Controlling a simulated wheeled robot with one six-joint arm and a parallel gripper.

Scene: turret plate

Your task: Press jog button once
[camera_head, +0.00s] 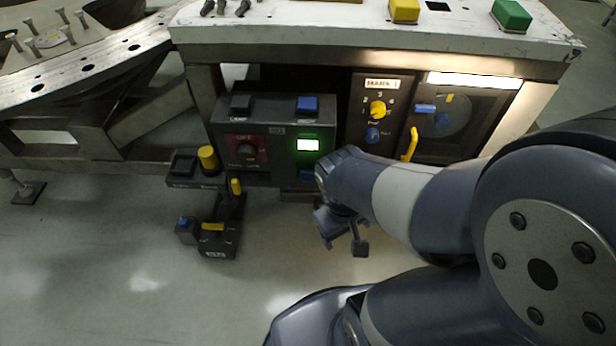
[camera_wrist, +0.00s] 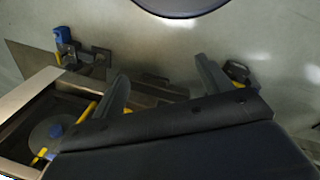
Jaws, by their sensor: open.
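I cannot tell for sure which control is the jog button, as most labels are too small to read. A dark control box (camera_head: 270,128) under the white table carries a black top button (camera_head: 240,103), a blue top button (camera_head: 307,103), a red-panelled knob (camera_head: 246,151) and a green lit display (camera_head: 308,145). A low pedestal at the lower left has a small blue button (camera_head: 184,222). My gripper (camera_head: 346,238) is open and empty, below and right of the box, apart from the controls. Its two spread fingers show in the wrist view (camera_wrist: 165,84).
A white table (camera_head: 300,28) bears a yellow block (camera_head: 404,10) and a green block (camera_head: 511,15). Right of the box are a yellow knob (camera_head: 377,109) and a windowed door with a yellow handle (camera_head: 410,145). A yellow cylinder (camera_head: 208,158) stands left.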

